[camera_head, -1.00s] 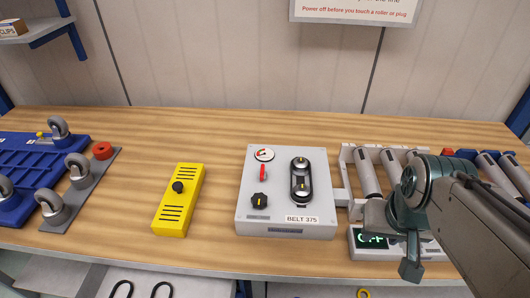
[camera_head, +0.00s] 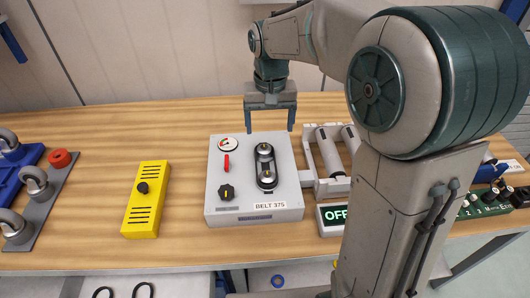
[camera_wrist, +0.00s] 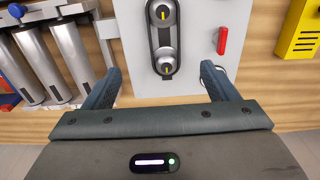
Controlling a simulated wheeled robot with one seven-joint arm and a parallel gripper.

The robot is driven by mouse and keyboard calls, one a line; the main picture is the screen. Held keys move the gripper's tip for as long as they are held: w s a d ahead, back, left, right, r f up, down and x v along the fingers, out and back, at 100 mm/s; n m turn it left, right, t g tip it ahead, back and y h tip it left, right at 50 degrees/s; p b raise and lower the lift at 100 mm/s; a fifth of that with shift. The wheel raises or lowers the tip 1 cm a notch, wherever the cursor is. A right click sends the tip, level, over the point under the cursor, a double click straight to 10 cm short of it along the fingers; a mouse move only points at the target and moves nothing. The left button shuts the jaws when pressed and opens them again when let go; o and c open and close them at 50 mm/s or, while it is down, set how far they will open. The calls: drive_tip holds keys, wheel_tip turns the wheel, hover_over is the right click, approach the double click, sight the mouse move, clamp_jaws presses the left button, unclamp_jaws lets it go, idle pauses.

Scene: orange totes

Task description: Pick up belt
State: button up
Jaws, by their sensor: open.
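A black belt (camera_head: 267,181) loops around two metal pulleys on the face of a grey box labelled "BELT 375" (camera_head: 229,207). My gripper (camera_head: 269,129) is open and empty, fingers pointing down, behind and above the box's far edge. In the wrist view my gripper's two fingers (camera_wrist: 159,72) stand apart on either side of the near pulley, with the belt lying between and beyond them.
The box carries a gauge (camera_head: 228,144), a red lever (camera_head: 227,163) and a black knob (camera_head: 226,192). A yellow box (camera_head: 148,208) stands left. A roller unit (camera_head: 326,150) and an "OFF" display (camera_head: 336,216) are close at right, partly behind my arm.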

hover_over(266, 168)
wheel_tip(266, 168, down, 9)
drive_tip(key=shift+r+p, duration=0.2)
drive_tip(key=shift+p, duration=0.2)
drive_tip(key=shift+f+p, duration=0.7)
drive_tip(key=shift+f, duration=2)
drive_tip(key=c, duration=1.1)
